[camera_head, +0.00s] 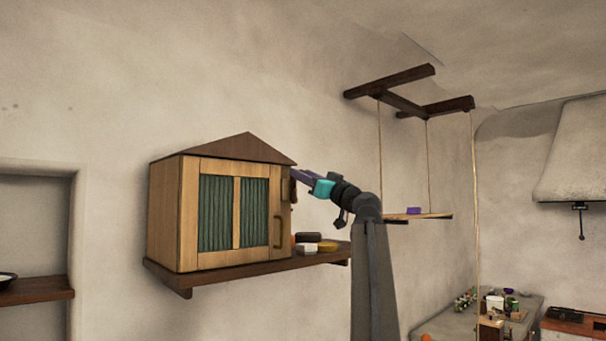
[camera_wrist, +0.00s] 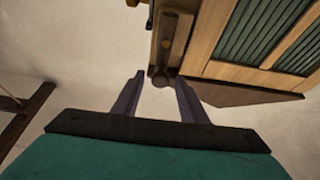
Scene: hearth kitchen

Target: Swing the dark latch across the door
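The wooden cabinet's door (camera_head: 236,213) has green curtain panels and looks closed. The dark latch (camera_wrist: 174,44) shows in the wrist view as a brown bar with a brass-coloured pivot, lying along the frame beside the door (camera_wrist: 265,28). Its rounded end appears in the gap between my fingertips. My gripper (camera_wrist: 158,80) is open, with its two purple fingers apart. I cannot tell if either finger touches the latch. In the head view my gripper (camera_head: 294,174) is at the cabinet's upper right edge, and the latch is small and partly hidden there.
The cabinet stands on a dark wall shelf (camera_head: 215,277), with small items (camera_head: 308,244) to its right. A hanging board (camera_head: 430,216) on cords is right of my arm. A dark pitched roof (camera_head: 225,149) tops the cabinet. A curved handle (camera_head: 279,232) is low on the cabinet front.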

